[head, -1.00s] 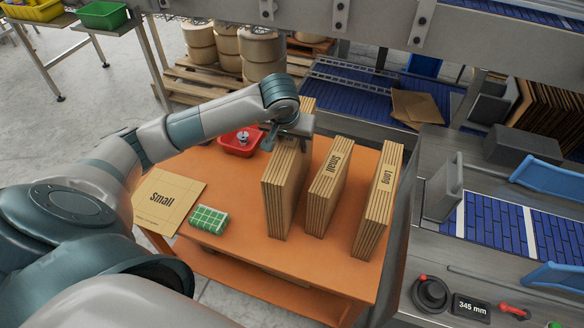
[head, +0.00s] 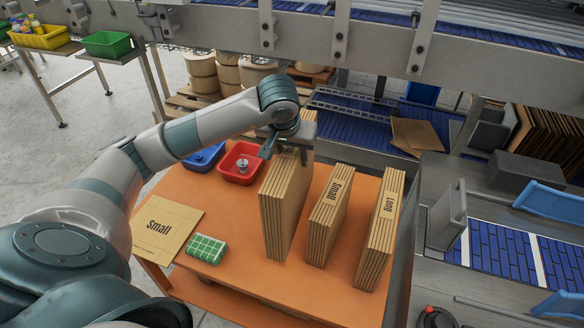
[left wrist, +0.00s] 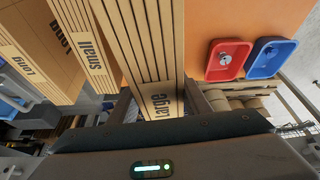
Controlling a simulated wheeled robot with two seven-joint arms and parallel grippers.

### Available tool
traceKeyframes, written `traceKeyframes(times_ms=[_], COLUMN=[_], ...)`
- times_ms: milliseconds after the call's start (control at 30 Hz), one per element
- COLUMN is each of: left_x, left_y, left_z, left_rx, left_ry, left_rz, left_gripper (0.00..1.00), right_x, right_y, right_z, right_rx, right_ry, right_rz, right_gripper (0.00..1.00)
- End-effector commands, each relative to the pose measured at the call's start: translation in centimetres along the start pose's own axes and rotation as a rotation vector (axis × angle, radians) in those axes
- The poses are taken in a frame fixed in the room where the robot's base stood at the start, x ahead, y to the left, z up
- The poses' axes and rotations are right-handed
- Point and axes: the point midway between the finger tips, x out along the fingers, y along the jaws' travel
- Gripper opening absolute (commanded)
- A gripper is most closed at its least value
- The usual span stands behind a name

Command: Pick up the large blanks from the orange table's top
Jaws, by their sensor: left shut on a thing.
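The large blanks (head: 284,205) are an upright tan cardboard bundle, the leftmost of three on the orange table (head: 235,275). My left gripper (head: 288,145) is shut on the far upper end of this bundle. In the left wrist view, the bundle's end face reads "Large" (left wrist: 160,101) and runs in between the fingers. The bundle stays upright; whether its bottom touches the table is hard to tell. My right gripper is in neither view.
The small blanks (head: 329,217) and long blanks (head: 380,232) stand close to the right. A flat "Small" sheet (head: 165,224), a green-white block (head: 207,249), a red tray (head: 240,162) and a blue tray (head: 204,157) lie left. A conveyor (head: 490,245) runs right.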

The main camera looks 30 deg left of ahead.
Motion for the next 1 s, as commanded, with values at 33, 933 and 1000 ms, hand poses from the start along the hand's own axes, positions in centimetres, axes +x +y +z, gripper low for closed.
traceKeyframes(times_ms=[33, 933, 1000], left_x=[-0.6, -4.6, -4.6], left_y=[0.0, 0.0, 0.0], left_z=[-0.5, -2.0, -2.0], left_rx=[-0.001, -0.002, -0.002], left_ry=[0.008, 0.003, 0.003], left_rz=[0.002, 0.000, 0.000], left_gripper=[0.00, 0.00, 0.00], right_x=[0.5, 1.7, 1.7], right_y=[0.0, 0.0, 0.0], right_z=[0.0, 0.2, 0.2], right_rx=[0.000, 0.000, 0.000], right_ry=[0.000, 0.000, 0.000], right_rz=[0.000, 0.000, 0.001], right_gripper=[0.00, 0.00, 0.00])
